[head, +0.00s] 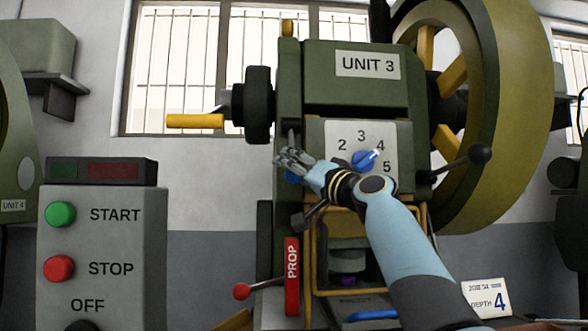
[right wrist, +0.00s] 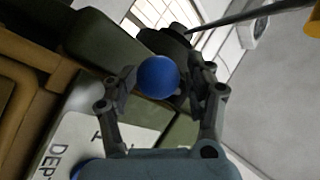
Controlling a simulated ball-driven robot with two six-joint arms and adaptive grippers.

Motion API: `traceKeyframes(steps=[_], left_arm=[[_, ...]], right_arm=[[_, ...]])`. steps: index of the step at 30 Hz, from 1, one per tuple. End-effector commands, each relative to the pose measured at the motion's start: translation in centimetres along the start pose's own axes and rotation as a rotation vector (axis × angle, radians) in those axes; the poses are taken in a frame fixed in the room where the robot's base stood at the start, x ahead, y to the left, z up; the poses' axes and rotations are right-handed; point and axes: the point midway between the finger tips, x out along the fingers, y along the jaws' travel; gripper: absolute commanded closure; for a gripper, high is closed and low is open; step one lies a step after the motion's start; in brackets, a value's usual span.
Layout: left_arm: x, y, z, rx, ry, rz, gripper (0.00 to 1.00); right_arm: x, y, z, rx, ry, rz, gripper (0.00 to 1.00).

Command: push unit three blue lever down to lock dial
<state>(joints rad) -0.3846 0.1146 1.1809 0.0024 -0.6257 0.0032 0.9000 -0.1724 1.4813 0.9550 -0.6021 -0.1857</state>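The blue lever's round knob (right wrist: 158,76) shows between the fingers of my right gripper (right wrist: 162,82) in the right wrist view. The fingers are spread on both sides of it, with a gap visible at its right. In the head view my right gripper (head: 290,158) is at the left of the unit 3 front, and the blue lever knob (head: 292,177) shows just below the fingers, mostly hidden. The lever's arm is hard to make out. The blue dial (head: 363,161) has its white pointer towards 4; my wrist covers the area below it. My left gripper is not in view.
A red PROP bar (head: 292,275) and a red ball lever (head: 241,291) are below my gripper. A black-knobbed lever (head: 480,154) and large flywheel (head: 500,110) are at right. A yellow crank handle (head: 195,121) sticks out left. A card (head: 487,298) reads DEPTH 4.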

Motion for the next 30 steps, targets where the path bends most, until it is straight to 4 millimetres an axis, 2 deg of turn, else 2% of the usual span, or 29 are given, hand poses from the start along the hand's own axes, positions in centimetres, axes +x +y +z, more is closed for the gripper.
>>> traceKeyframes(steps=[6,10,22,27,30], left_arm=[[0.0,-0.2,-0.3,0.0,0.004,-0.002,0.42],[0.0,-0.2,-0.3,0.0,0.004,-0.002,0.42],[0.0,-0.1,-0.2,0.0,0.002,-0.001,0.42],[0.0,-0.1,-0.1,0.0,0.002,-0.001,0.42],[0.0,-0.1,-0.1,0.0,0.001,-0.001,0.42]], right_arm=[[0.0,-0.2,-0.1,-0.001,0.002,-0.003,0.46],[-1.1,-0.2,-0.2,-0.003,0.004,-0.003,0.46],[-9.5,0.0,-0.1,-0.003,0.001,0.0,0.46],[-11.6,0.0,-0.1,-0.003,0.002,0.0,0.46],[-12.0,0.0,-0.1,-0.001,0.001,0.0,0.46]])
